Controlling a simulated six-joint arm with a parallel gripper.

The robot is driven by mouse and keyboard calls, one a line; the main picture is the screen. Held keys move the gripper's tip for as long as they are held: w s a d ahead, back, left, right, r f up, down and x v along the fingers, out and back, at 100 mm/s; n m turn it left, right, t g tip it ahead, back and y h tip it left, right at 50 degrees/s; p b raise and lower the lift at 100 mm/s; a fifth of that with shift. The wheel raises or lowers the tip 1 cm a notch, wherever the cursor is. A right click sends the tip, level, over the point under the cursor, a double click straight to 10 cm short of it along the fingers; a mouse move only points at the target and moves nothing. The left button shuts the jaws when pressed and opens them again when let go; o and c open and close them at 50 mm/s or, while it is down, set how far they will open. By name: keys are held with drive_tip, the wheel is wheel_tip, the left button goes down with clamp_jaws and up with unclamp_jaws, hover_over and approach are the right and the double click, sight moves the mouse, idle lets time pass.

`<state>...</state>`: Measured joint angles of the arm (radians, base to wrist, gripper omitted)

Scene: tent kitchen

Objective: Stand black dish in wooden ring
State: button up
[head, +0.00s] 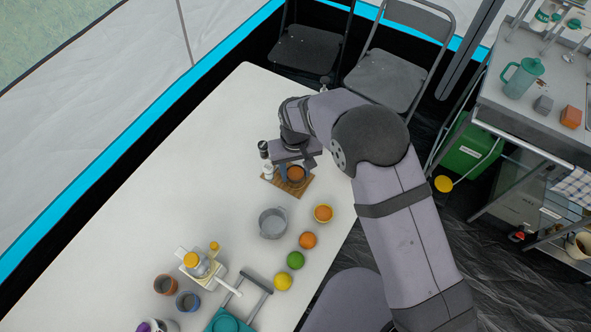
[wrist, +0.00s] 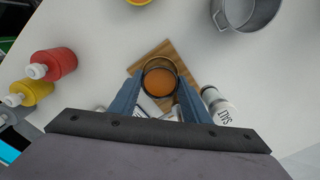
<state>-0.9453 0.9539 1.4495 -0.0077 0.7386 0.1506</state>
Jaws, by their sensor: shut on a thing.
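My gripper (wrist: 160,86) has its two blue fingers closed on the black dish (wrist: 146,75), a small round dark-rimmed dish. An orange-brown round area shows inside it. The dish is over or on a wooden board (wrist: 184,57); I cannot tell whether it touches. In the head view my gripper (head: 293,172) is partly hidden by my arm, with the wooden board (head: 304,188) under it.
A salt shaker (wrist: 217,104) stands close beside the right finger. Red (wrist: 53,64) and yellow (wrist: 31,93) bottles stand left in the wrist view. A grey pot (head: 272,223), an orange (head: 308,240) and other fruit are nearby. The table's left side is clear.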

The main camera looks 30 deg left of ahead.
sight(295, 173)
drive_tip(key=shift+f+b, duration=0.6)
drive_tip(key=shift+f, duration=0.25)
idle(0.7)
drive_tip(key=o, duration=0.5)
drive_tip(key=shift+o, duration=0.2)
drive_tip(key=shift+r, duration=0.1)
wheel_tip(295, 173, up, 11)
drive_tip(key=p, duration=0.7)
drive_tip(key=shift+p, duration=0.35)
idle(0.4)
